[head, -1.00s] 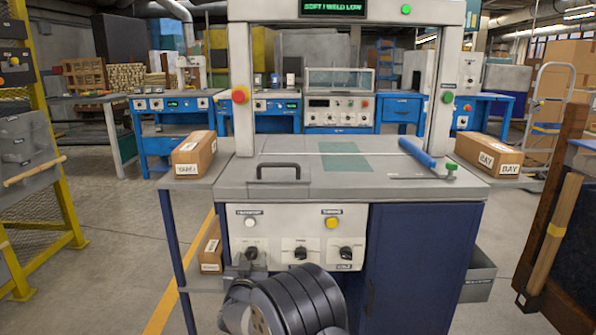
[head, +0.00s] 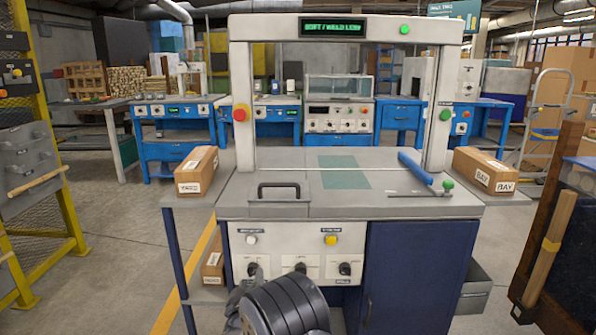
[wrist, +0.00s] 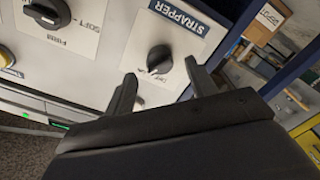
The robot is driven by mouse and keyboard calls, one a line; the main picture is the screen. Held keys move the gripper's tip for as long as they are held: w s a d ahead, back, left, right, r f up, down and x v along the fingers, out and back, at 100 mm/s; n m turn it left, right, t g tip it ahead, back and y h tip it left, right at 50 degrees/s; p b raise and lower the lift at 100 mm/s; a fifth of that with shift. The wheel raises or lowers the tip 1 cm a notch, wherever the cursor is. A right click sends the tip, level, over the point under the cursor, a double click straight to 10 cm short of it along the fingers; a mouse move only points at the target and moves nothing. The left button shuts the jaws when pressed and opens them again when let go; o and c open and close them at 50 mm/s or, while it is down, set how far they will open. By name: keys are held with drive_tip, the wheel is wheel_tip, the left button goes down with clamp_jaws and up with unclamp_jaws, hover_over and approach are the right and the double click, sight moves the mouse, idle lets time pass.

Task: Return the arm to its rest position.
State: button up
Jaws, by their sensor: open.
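My gripper (wrist: 163,88) is open in the wrist view, with two dark fingers apart and nothing between them. Beyond the fingers is a black knob (wrist: 159,58) under a blue "STRAPPER" label. Another black knob (wrist: 45,12) sits by a "FIRM / SOFT" label. In the head view my dark arm (head: 280,306) shows low in the middle, in front of the strapping machine's white control panel (head: 280,245). My fingertips cannot be made out clearly there. Whether the fingers touch the panel cannot be told.
The machine's arch (head: 243,75) carries a lit green display (head: 344,27). Brown boxes lie on the left (head: 197,172) and right (head: 484,172) side shelves. A blue roller (head: 415,167) rests on the worktop. A yellow fence (head: 60,190) stands left; a dark board (head: 560,210) stands right.

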drive_tip(key=s+p, duration=0.1)
drive_tip(key=s, duration=0.6)
drive_tip(key=shift+s, duration=0.2)
drive_tip(key=shift+r, duration=0.1)
